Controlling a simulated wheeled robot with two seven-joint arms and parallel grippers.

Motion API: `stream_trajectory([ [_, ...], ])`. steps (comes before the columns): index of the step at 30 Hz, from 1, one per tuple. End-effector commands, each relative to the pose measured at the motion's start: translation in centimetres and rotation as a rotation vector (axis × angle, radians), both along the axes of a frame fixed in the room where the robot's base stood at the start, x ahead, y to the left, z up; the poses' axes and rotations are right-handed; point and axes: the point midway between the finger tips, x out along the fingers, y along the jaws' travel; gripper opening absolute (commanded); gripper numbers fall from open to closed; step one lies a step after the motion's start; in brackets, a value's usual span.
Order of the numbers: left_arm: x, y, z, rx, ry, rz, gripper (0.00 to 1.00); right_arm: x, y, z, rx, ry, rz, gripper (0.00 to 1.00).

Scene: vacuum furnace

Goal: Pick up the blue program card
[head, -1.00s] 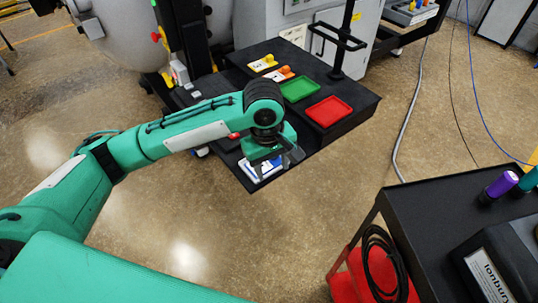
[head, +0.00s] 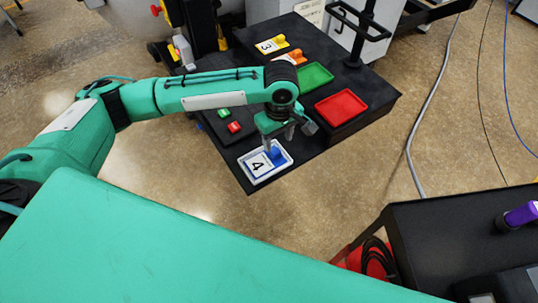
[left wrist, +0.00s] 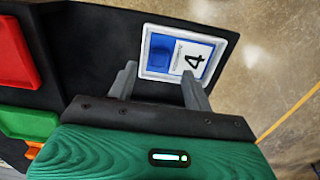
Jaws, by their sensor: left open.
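The blue program card (head: 258,166) bears a "4" and has a blue knob (head: 276,153) on it. It lies in a shallow white-rimmed holder at the near corner of the black table. It also shows in the left wrist view (left wrist: 190,58), where its blue half is at the left. My left gripper (head: 279,138) is above the card's knob end, pointing down, open and empty. In the left wrist view its two fingers (left wrist: 158,76) are apart, with the card beyond them. My right gripper is not in view.
A red tray (head: 341,107) and a green tray (head: 314,76) stand on the raised part of the black table (head: 236,176). A yellow card (head: 271,44) and an orange card (head: 291,57) lie behind. Green and red buttons (head: 234,127) are left of my gripper. A dark cart (head: 450,225) stands at right.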

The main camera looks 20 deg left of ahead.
Motion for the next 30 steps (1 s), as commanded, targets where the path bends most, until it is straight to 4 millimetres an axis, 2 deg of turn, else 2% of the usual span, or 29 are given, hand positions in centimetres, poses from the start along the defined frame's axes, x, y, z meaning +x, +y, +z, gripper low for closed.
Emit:
stream_trajectory([
  [6,0.0,0.0,-1.4,0.002,0.001,0.001,0.51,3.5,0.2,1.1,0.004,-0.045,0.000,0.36],
  [9,-0.1,0.0,-2.8,0.003,0.002,0.001,0.51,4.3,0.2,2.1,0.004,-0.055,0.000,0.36],
  [15,-0.1,-0.1,-5.4,0.001,-0.001,-0.001,0.51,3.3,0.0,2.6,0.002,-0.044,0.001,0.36],
  [23,-0.1,-0.1,-5.9,0.000,-0.001,-0.001,0.51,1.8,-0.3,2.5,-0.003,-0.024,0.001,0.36],
  [30,-0.1,-0.1,-5.8,0.000,-0.001,-0.001,0.06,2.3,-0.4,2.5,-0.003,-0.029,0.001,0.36],
])
